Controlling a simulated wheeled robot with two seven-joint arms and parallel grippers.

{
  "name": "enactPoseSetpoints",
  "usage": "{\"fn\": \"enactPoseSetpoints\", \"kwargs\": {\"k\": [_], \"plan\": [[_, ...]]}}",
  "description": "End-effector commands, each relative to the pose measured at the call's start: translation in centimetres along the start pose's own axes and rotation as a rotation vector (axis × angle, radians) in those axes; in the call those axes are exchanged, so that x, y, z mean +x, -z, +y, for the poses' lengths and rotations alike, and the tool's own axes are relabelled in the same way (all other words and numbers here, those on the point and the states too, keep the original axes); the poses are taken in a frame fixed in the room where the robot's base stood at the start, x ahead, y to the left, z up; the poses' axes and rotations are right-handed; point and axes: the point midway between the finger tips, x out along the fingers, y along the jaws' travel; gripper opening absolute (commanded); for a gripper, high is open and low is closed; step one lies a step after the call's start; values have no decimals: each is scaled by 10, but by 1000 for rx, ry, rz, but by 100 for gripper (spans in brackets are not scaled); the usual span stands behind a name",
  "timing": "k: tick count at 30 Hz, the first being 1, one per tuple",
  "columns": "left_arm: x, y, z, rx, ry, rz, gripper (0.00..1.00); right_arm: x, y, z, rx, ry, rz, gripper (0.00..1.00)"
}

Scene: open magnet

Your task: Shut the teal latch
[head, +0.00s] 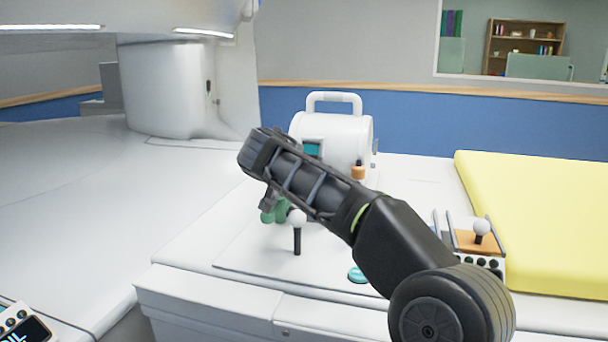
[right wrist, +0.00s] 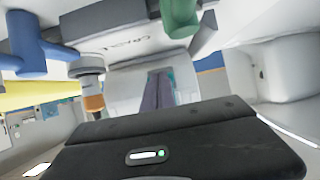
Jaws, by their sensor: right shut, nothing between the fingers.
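A teal piece (head: 311,149), which looks like the latch, shows on the front left of a white rounded canister with a handle (head: 333,128). My right arm crosses in front and hides part of the canister. In the right wrist view my right gripper (right wrist: 160,76) is shut and empty, its fingers pointing at the canister. A teal edge (right wrist: 174,84) shows just beside and behind the fingers; I cannot tell whether they touch it. The fingertips cannot be made out in the head view. My left gripper is not in view.
An orange knob (head: 358,171) sits at the canister's right. A green knob (head: 273,211) and a white ball-topped lever (head: 297,231) stand in front on the white table. A yellow pad (head: 535,220) lies at right. The large white scanner (head: 165,90) fills the left.

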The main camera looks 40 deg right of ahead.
Motion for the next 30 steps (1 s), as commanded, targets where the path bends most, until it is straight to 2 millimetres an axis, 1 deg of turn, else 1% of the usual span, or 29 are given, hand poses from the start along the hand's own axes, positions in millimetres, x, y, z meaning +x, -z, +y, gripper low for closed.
{"fn": "enactPoseSetpoints", "kwargs": {"k": [7, 18, 30], "plan": [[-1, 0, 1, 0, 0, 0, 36, -1, 1, 0, 0, 0, 0, 0], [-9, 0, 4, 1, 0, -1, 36, -7, 14, 0, 0, 0, 0, 0], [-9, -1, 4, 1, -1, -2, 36, -7, 14, 0, 0, 0, 0, 0]]}}
